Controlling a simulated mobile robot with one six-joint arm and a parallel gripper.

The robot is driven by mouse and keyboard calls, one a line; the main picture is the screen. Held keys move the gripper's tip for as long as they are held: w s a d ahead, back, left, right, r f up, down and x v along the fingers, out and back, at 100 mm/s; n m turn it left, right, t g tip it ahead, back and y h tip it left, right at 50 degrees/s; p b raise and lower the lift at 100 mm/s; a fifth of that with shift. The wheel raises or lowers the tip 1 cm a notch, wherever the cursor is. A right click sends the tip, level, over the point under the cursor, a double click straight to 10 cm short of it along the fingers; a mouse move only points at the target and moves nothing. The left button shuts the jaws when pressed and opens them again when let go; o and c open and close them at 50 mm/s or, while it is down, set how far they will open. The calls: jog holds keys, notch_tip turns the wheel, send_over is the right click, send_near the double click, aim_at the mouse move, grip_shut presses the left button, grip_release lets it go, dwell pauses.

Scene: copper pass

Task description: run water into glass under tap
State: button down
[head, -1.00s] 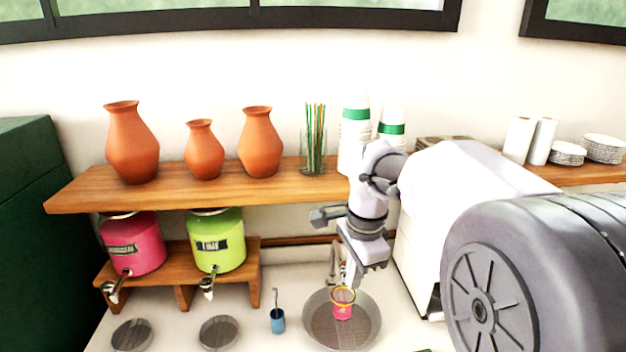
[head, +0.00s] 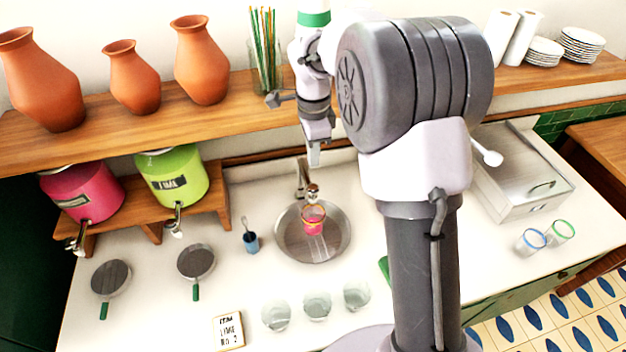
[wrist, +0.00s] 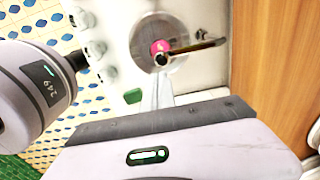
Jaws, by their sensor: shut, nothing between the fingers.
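A pink glass with an orange rim (head: 313,224) stands in the round metal sink (head: 336,246), under the brass tap (head: 303,178). The wrist view shows the glass (wrist: 157,46), the sink (wrist: 148,63) and the tap (wrist: 205,45) from above. My gripper (head: 314,160) is shut and empty, above the tap in the head view. Its fingertips (wrist: 163,82) point toward the sink's edge in the wrist view. A gap to the tap shows there. I cannot tell whether water runs or how full the glass is.
A wooden shelf (head: 150,130) with clay vases runs behind my arm. Pink (head: 85,193) and green (head: 172,178) dispensers stand left.

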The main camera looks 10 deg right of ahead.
aim_at(314, 190)
jog(key=f, duration=0.9)
jog(key=shift+w+f, duration=0.25)
jog(key=shift+f, duration=0.15)
notch_tip(314, 190, down, 2)
jog(key=shift+f+b, duration=0.1)
jog(key=shift+b, duration=1.15)
jog(key=shift+s+r, duration=0.2)
jog(key=shift+r, duration=0.05)
jog(key=shift+f, duration=0.1)
jog(key=shift+s+f, duration=0.1)
jog(key=shift+f, duration=0.05)
dwell(1.8)
